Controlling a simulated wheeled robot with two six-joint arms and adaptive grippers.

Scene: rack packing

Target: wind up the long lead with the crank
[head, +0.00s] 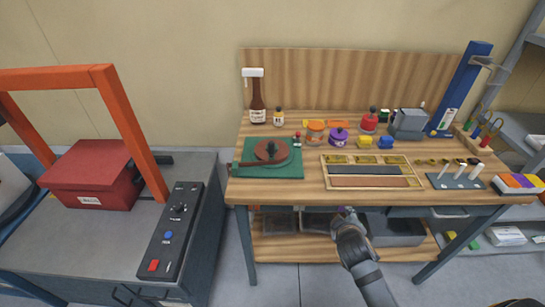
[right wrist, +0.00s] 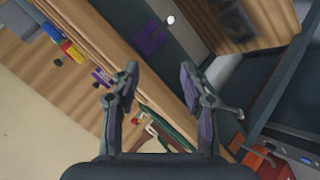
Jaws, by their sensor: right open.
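A brown round reel (head: 268,153) with a dark knob at its middle sits on a green board (head: 290,168) at the left of the workbench. A thin brown strip, perhaps the lead, runs from the reel toward the board's left edge; its full length is too small to tell. No separate crank handle can be made out. My right gripper (head: 346,212) is in front of the bench's front edge, right of and nearer than the reel, touching nothing I can see. In the right wrist view its two fingers (right wrist: 158,72) are spread and empty. My left gripper is not in view.
The wooden bench (head: 312,200) holds a brown bottle (head: 257,98), small jars, a sectioned wooden tray (head: 372,188) and a grey peg plate (head: 455,184). A lower shelf (head: 290,248) is under it. A cart with a red box (head: 92,176) and orange frame stands left.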

